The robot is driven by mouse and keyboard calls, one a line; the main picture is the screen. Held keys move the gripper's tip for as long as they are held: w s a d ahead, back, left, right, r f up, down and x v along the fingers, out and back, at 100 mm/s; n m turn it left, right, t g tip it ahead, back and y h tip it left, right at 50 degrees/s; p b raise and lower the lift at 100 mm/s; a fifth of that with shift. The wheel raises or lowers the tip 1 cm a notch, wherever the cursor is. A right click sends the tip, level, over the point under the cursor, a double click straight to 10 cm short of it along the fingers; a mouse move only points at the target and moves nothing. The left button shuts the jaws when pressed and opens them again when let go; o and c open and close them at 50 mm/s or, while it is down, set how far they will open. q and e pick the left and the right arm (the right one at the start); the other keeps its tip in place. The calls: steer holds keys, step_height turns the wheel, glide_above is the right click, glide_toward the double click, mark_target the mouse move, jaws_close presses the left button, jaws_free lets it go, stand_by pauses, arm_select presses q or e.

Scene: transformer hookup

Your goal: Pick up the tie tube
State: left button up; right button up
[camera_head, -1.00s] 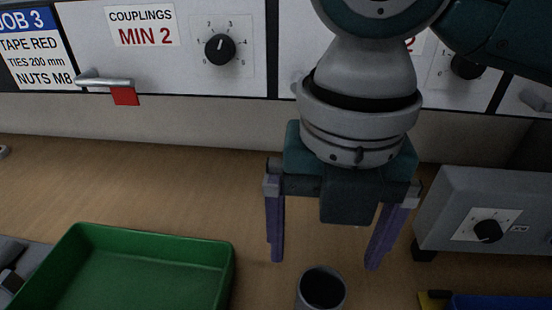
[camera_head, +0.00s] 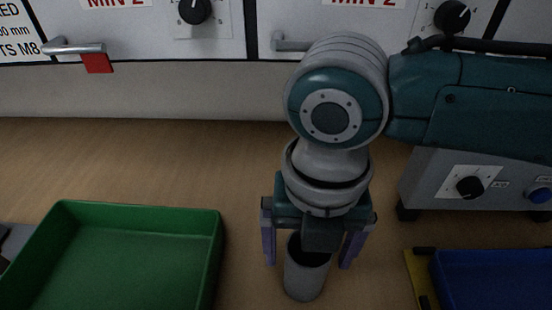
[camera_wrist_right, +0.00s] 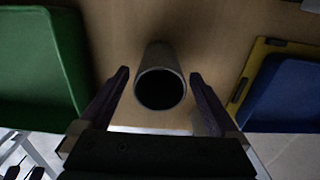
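The tie tube is a grey, open-topped cylinder (camera_head: 304,277) standing upright on the wooden bench in the head view. It also shows in the right wrist view (camera_wrist_right: 159,58), its dark mouth facing the camera. My right gripper (camera_head: 310,262) points down over it with its purple fingers spread, one on each side. In the right wrist view the open fingers (camera_wrist_right: 160,95) show gaps to both sides of the tube, with the tube slightly beyond the fingertips. Part of the tube's rim is hidden behind the gripper body in the head view. My left gripper is not in view.
A green tray (camera_head: 212,262) lies left of the tube. A blue tray (camera_head: 480,256) with a yellow-edged piece (camera_head: 421,280) lies to the right. A grey box with a knob (camera_head: 425,185) stands behind it. The bench behind the green tray is clear.

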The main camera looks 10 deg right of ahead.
steer(key=c, duration=1.3)
steer(key=shift+r, duration=0.15)
